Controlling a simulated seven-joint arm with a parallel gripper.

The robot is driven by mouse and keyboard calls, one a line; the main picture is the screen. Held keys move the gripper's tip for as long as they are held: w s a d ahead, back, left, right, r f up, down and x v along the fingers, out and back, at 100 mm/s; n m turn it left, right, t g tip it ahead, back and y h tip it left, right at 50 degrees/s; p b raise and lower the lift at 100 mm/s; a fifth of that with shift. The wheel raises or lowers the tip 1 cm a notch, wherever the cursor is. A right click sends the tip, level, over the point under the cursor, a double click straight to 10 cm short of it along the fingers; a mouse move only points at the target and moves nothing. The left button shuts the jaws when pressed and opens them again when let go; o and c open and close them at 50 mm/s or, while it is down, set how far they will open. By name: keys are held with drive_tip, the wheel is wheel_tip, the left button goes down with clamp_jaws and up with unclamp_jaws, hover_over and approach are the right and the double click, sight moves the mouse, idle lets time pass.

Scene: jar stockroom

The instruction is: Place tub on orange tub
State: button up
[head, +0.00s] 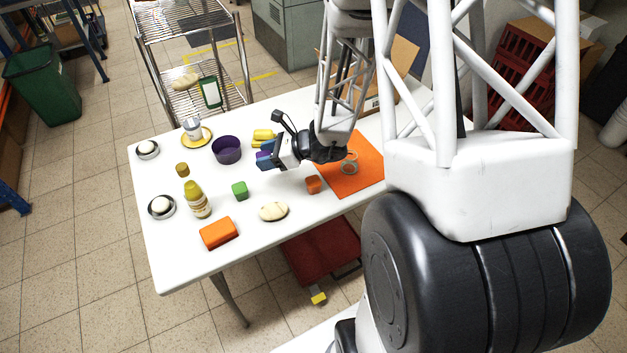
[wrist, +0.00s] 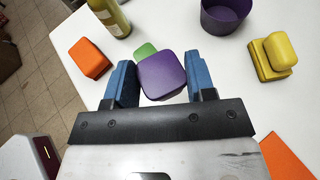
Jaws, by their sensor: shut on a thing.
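A purple tub (wrist: 165,76) is held between the two blue fingers of my gripper (wrist: 163,82) in the wrist view. In the head view my gripper (head: 268,156) is over the table, and only a bit of the purple tub (head: 263,154) shows past the fingers. A small orange tub (head: 314,185) stands on the white table at the left edge of the orange mat, to the right of and nearer than my gripper. Nothing stands on top of it. I do not see it in the wrist view.
A green tub (head: 240,190), a larger orange block (head: 218,232), a bottle (head: 197,200) and a pale oval object (head: 273,211) stand in front and left. A purple bowl (head: 227,149) and yellow blocks (head: 263,134) are behind.

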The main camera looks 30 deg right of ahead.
drive_tip(key=s+d+m+t, duration=0.1)
drive_tip(key=s+d, duration=0.2)
drive_tip(key=s, duration=0.8)
drive_tip(key=s+d+m+t+h, duration=0.1)
drive_tip(key=s+d, duration=0.3)
drive_tip(key=s, duration=0.7)
drive_tip(key=shift+s+d+f, duration=0.15)
drive_tip(key=shift+s+f, duration=0.05)
hover_over(317, 181)
drive_tip(key=shift+f, duration=0.75)
drive_tip(key=shift+f, duration=1.75)
drive_tip(key=shift+f, duration=0.1)
